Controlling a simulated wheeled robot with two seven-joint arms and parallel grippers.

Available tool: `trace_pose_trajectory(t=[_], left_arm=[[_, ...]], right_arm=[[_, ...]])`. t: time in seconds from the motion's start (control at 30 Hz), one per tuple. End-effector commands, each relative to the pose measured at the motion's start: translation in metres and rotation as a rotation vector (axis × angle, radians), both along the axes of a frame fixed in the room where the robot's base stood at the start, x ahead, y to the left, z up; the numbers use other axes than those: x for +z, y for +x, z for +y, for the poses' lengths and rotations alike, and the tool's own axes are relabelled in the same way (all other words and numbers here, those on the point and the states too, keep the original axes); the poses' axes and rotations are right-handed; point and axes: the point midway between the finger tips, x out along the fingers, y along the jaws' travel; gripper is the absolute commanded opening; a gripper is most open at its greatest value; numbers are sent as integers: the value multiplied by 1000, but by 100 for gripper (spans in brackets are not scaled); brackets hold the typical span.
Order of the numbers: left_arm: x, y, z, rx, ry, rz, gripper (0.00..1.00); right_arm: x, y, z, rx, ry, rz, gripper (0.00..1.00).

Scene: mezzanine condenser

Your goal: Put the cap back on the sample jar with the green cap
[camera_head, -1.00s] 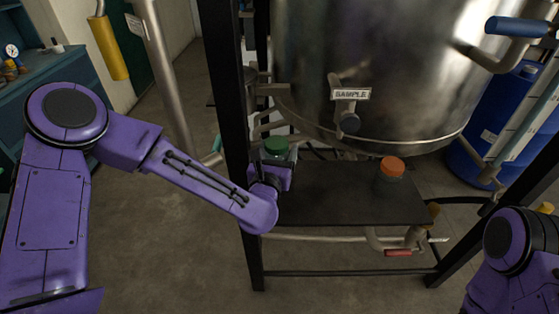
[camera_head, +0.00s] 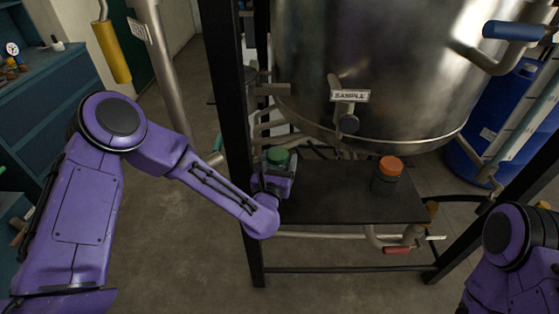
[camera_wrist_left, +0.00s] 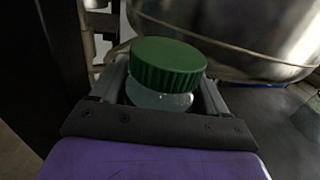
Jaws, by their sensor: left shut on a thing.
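The green cap (camera_head: 277,155) sits on top of the sample jar at the left end of the shelf, beside the black post. In the left wrist view the cap (camera_wrist_left: 168,64) is over the pale, clear jar body (camera_wrist_left: 160,97) and looks slightly tilted. I cannot tell whether it is screwed down. My left gripper (camera_wrist_left: 160,105) is shut around the jar body, below the cap. The gripper hides the jar's lower part, so I cannot tell whether its base touches the shelf. My right gripper is out of view; only part of my right arm shows at lower right.
A jar with an orange cap (camera_head: 388,172) stands on the dark shelf (camera_head: 335,195), right of its middle. The steel vessel (camera_head: 380,70) with its SAMPLE tap (camera_head: 348,122) overhangs the shelf. A black post (camera_head: 232,140) stands close left of my left gripper. The shelf's middle is clear.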

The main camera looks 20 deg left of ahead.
Motion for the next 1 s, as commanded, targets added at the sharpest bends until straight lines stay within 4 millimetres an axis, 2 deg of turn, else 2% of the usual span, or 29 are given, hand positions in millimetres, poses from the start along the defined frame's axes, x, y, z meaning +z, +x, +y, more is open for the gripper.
trace_pose_trajectory(t=[0.1,0.13,0.2,0.47,0.53,0.9,1.0], left_arm=[[-5,0,0,0,-1,0,0],[-4,0,0,0,0,0,81],[-3,0,0,0,0,0,100],[2,0,0,0,0,0,100],[-1,-7,-1,-2,0,1,100],[-3,-89,-8,-3,0,0,100],[-2,-105,-9,-2,1,0,100]], right_arm=[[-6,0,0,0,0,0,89],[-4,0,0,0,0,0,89],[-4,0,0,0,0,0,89],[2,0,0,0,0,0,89],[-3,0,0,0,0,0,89],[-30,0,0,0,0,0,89],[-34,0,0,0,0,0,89]])
